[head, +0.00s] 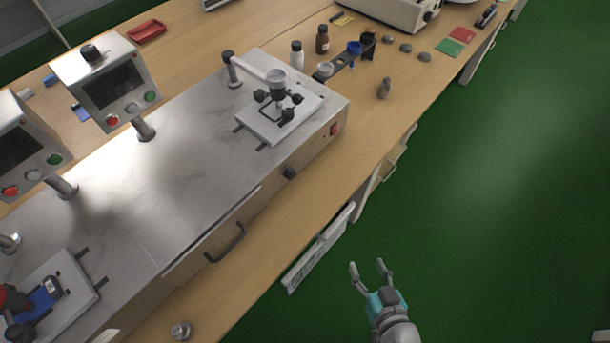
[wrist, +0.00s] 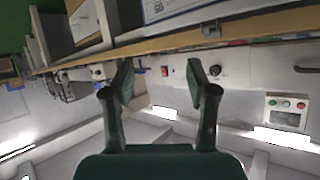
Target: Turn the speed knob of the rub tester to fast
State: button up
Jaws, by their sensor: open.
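The rub tester is a long metal-topped machine (head: 165,185) on the wooden bench in the head view. A black round knob (head: 290,173) sits on its front face, left of a red switch (head: 335,129). Any speed marks are too small to read. In the wrist view a black knob (wrist: 214,70) shows on a pale panel near a red part, just beyond the right finger. My gripper (head: 368,265) is open and empty over the green floor, in front of the bench and apart from the knob. Its two fingers also show in the wrist view (wrist: 158,80).
A drawer handle (head: 226,243) juts from the tester's front. A pale panel (head: 318,248) sticks out at the bench edge. Bottles (head: 322,40) and stones lie at the back. The green floor (head: 500,200) is clear at right.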

jog(key=w+a+r+n+g+y, duration=0.1)
jog(key=w+a+r+n+y, duration=0.15)
jog(key=w+a, duration=0.4)
jog(key=n+g+y, duration=0.3)
jog(key=n+y, duration=0.2)
jog(key=n, duration=0.1)
send_near(293, 176)
jog(key=x, duration=0.8)
jog(key=shift+w+a+f, duration=0.15)
jog(key=shift+w+a, duration=0.05)
jog(key=shift+a, duration=0.15)
grip_shut()
